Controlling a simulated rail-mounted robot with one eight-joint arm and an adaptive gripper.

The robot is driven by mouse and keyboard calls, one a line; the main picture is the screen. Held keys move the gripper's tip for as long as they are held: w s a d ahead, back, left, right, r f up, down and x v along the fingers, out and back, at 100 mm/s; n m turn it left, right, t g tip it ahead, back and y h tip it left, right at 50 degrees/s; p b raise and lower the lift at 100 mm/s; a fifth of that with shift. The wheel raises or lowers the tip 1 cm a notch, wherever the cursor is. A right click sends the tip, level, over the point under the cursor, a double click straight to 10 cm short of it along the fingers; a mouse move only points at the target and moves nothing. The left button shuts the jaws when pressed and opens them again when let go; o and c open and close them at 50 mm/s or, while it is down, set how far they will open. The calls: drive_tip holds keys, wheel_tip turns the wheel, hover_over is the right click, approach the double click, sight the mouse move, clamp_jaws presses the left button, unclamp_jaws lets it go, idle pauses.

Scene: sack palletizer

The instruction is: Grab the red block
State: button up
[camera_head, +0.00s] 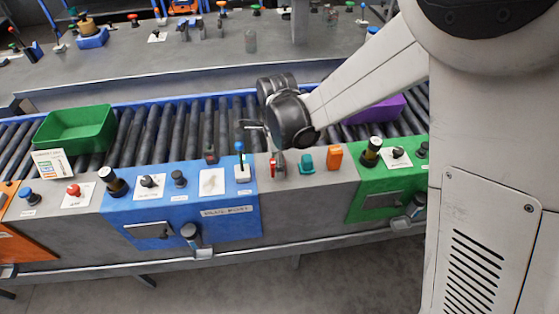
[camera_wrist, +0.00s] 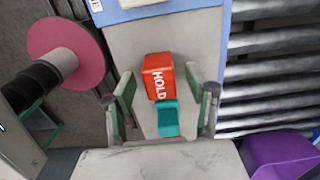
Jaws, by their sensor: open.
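The red block (camera_wrist: 158,76) has white HOLD lettering and lies on a grey panel in the wrist view. In the head view the red block (camera_head: 277,164) is on the grey section between the blue and green panels, partly hidden by dark parts. My gripper (camera_wrist: 169,82) is open. In the wrist view its two fingers flank the space around the red block and a teal block (camera_wrist: 168,118). No contact with the red block is visible. In the head view my arm's end is above the rollers, just behind the block, and the fingers are hard to make out.
The teal block (camera_head: 306,163) and an orange block (camera_head: 335,156) stand right of the red one. A joystick (camera_head: 241,165) stands close on the left. A green bin (camera_head: 77,130) and a purple bin (camera_head: 375,110) sit on the rollers. A pink disc (camera_wrist: 67,52) is left in the wrist view.

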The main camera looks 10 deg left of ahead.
drive_tip(key=shift+f, duration=0.2)
drive_tip(key=c, duration=1.2)
drive_tip(key=shift+r, duration=0.1)
